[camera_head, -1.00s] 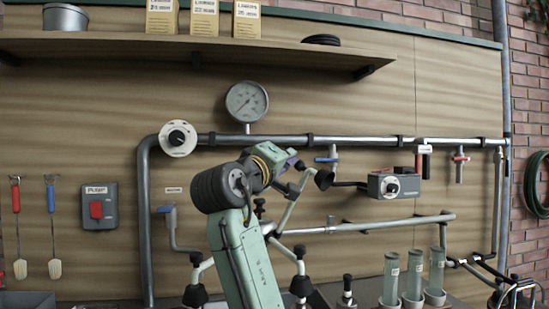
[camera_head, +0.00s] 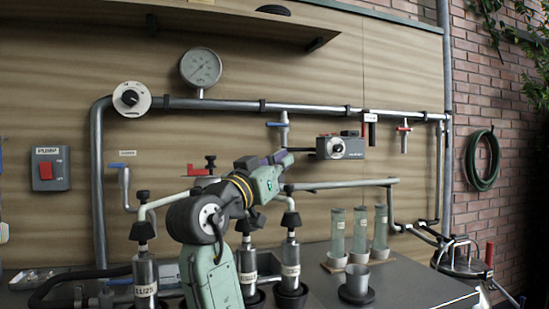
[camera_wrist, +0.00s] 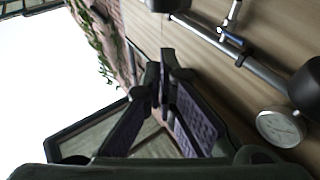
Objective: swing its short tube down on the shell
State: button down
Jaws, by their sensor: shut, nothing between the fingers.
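Three metal shells stand upright in black cups at the front: left (camera_head: 145,277), middle (camera_head: 247,268) and right (camera_head: 290,262). Pale green short tubes with black rubber ends hang over them. My gripper (camera_head: 284,159) is shut and empty, above and behind the right shell. In the wrist view its fingers (camera_wrist: 163,82) meet with nothing between them.
A grey box with a dial (camera_head: 340,147) is just right of my gripper. The steel pipe (camera_head: 230,103) and gauge (camera_head: 201,67) are behind. Several glass tubes (camera_head: 360,230) and a metal cup (camera_head: 357,284) stand at right on the bench.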

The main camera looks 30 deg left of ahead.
jog(key=shift+m, duration=0.7)
jog(key=shift+d+f+b, duration=0.2)
jog(key=shift+f+b, duration=0.15)
jog(key=shift+f, duration=0.35)
jog(key=shift+d+f+b, duration=0.2)
jog(key=shift+f+b, duration=0.15)
jog(key=shift+f, duration=0.35)
jog(key=shift+d+f+b, duration=0.2)
jog(key=shift+f+b, duration=0.15)
jog(key=shift+f, duration=0.55)
jog(key=shift+s, duration=0.1)
jog(key=v, duration=1.1)
jog(key=shift+s+r, duration=0.25)
jog(key=shift+s, duration=0.3)
